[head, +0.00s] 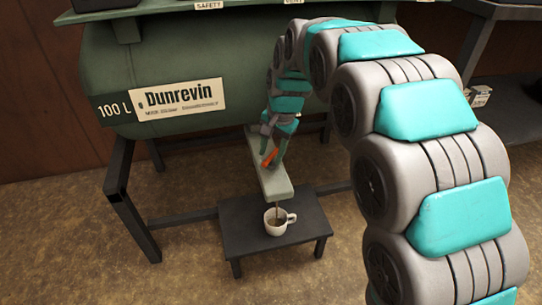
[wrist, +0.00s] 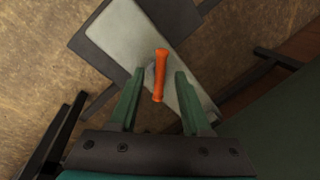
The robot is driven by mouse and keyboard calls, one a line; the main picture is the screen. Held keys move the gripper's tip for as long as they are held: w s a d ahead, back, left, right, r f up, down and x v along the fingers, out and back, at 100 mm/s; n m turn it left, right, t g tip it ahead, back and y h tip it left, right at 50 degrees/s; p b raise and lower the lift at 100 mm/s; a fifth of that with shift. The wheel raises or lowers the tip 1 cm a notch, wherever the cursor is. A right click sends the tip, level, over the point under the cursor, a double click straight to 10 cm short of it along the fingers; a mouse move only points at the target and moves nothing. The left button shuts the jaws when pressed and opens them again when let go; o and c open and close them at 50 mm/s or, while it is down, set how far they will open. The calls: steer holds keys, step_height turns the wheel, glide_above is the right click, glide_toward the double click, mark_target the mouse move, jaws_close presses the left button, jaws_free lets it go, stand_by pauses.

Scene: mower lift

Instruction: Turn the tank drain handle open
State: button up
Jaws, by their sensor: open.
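The green tank (head: 170,60) stands on a dark frame and carries a "Dunrevin" label. A pale grey-green drain block (head: 273,183) juts from its underside. The orange drain handle (head: 270,158) sits on top of this block; in the wrist view the handle (wrist: 160,78) points nearly along my fingers. My gripper (head: 272,142) is at the handle. In the wrist view my gripper's green fingers (wrist: 157,74) are apart, one on each side of the handle. I cannot tell whether either finger touches it.
A white mug (head: 277,222) with brown contents stands on a low black table (head: 240,238) below the block's front end. A thin dark line shows between block and mug. Dark frame legs (head: 130,200) stand at left. A dark shelf (head: 515,125) is at right.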

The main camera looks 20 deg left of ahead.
steer(key=shift+a+f, duration=0.1)
steer(key=shift+f, duration=0.5)
jaws_close()
